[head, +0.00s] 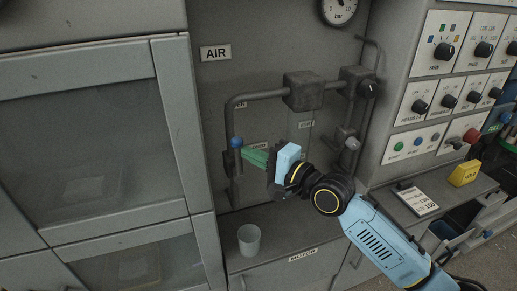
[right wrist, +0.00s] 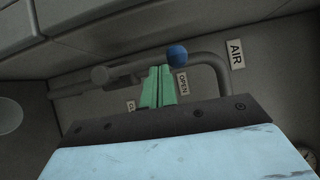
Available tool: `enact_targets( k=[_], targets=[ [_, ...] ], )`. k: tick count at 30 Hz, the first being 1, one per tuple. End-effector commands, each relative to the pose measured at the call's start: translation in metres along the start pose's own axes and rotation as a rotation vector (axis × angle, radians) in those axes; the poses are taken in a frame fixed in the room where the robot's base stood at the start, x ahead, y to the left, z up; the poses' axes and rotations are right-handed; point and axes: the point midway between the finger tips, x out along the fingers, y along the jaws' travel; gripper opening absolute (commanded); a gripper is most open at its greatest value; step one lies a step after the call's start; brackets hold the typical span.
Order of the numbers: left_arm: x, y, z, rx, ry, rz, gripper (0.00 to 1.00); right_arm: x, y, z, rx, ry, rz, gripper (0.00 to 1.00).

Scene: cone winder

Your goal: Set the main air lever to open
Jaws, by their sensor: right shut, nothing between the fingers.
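The main air lever has a blue ball knob (head: 237,142) in front of the vertical pipe leg below the AIR sign. The knob also shows in the right wrist view (right wrist: 177,56), where the lever appears in line with the pipe and its knob lies close to the OPEN label (right wrist: 183,83). My right gripper (head: 246,154) is shut and empty. Its green fingertips (right wrist: 160,70) are right beside the knob; I cannot tell whether they touch. The CLOSED label (head: 257,146) is partly covered. My left gripper is not in view.
A grey pipe (head: 260,94) with a block and valves runs across the recess. A white cup (head: 249,239) stands on the ledge below. A grey cabinet (head: 175,110) borders the left. A control panel (head: 440,100) with knobs is at the right.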

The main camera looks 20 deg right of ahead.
Motion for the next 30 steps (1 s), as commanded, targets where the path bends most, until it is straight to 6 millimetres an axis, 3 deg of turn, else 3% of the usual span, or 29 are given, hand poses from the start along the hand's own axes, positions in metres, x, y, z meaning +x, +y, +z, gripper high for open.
enact_targets(
  k=[10,17,30],
  targets=[
    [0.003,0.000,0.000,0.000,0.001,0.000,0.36,-0.001,-0.001,-0.002,-0.001,-0.001,-0.006,0.00],
    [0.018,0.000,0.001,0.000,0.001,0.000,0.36,-0.019,0.003,-0.023,-0.005,-0.006,-0.002,0.00],
    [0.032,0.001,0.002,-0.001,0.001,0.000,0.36,-0.103,0.000,-0.027,-0.002,-0.011,0.000,0.00]
  ],
)
